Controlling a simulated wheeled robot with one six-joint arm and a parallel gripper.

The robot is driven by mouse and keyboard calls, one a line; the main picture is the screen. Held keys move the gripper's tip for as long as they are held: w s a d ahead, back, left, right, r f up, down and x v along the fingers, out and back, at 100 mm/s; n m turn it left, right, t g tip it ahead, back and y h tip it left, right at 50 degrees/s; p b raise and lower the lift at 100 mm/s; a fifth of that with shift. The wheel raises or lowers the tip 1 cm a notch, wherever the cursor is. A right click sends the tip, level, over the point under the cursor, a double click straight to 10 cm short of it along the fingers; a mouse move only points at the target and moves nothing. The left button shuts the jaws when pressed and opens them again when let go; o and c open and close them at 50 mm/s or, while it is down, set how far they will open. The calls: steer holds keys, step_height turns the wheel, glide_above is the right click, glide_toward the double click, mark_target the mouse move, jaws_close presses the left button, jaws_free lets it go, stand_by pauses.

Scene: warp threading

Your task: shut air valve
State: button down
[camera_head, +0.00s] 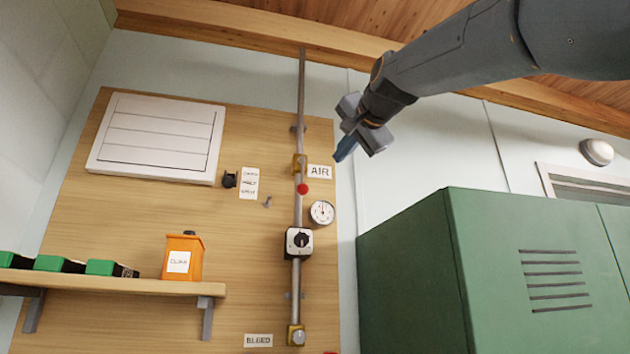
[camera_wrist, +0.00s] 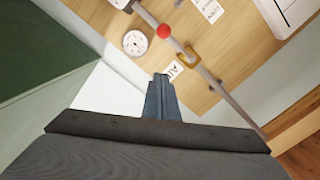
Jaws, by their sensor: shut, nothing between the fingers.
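The air valve (camera_head: 299,164) is a brass body on a vertical grey pipe (camera_head: 301,90), beside the AIR label (camera_head: 320,171). A red knob (camera_head: 303,189) shows just below the brass body, in front of the pipe. In the wrist view the brass valve (camera_wrist: 187,57), red knob (camera_wrist: 163,31) and AIR label (camera_wrist: 174,71) lie beyond the fingertips. My gripper (camera_head: 340,155) is shut and empty, up and to the right of the valve in the head view, apart from it. The shut fingers (camera_wrist: 162,80) also show in the wrist view. The handle's exact angle is hard to tell.
A gauge (camera_head: 321,212) and a black-and-white rotary switch (camera_head: 299,242) sit below the valve. A lower brass valve (camera_head: 296,335) is by the BLEED label (camera_head: 258,340). A green cabinet (camera_head: 420,260) stands right. An orange container (camera_head: 183,258) stands on a shelf (camera_head: 120,285) at left.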

mark_target(302, 175)
steer(key=shift+w, duration=0.1)
steer(key=w+a+f+p, duration=0.2)
steer(key=w+a+p, duration=0.4)
steer(key=w, duration=0.3)
steer(key=shift+a+f+p, duration=0.25)
steer(key=shift+f+p, duration=0.05)
steer(key=shift+p, duration=0.05)
stand_by(0.4)
